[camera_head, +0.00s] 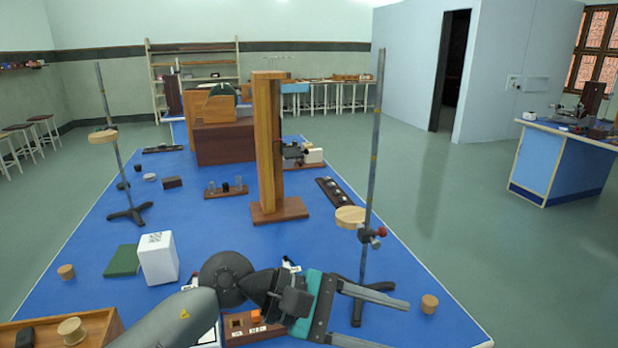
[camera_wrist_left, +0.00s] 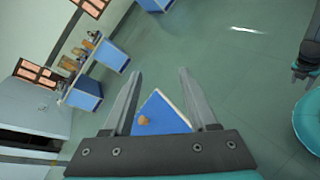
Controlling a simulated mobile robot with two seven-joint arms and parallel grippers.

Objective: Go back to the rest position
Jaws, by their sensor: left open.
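My left gripper (camera_head: 397,325) reaches in from the lower left in the head view, over the near right part of the blue bench (camera_head: 420,285). Its two fingers are spread apart and point right. In the left wrist view the left gripper (camera_wrist_left: 160,73) is open with nothing held between its fingers. A bench corner with a small wooden cylinder (camera_wrist_left: 144,120) shows beyond and below them. The wooden cylinder (camera_head: 429,304) also stands just right of the fingers in the head view, apart from them.
A metal stand (camera_head: 372,190) with a wooden disc rises close behind the gripper. A tall wooden post (camera_head: 267,150) stands mid-bench. A white box (camera_head: 158,258), a green pad (camera_head: 123,261) and a wooden tray (camera_head: 105,325) lie left of the arm.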

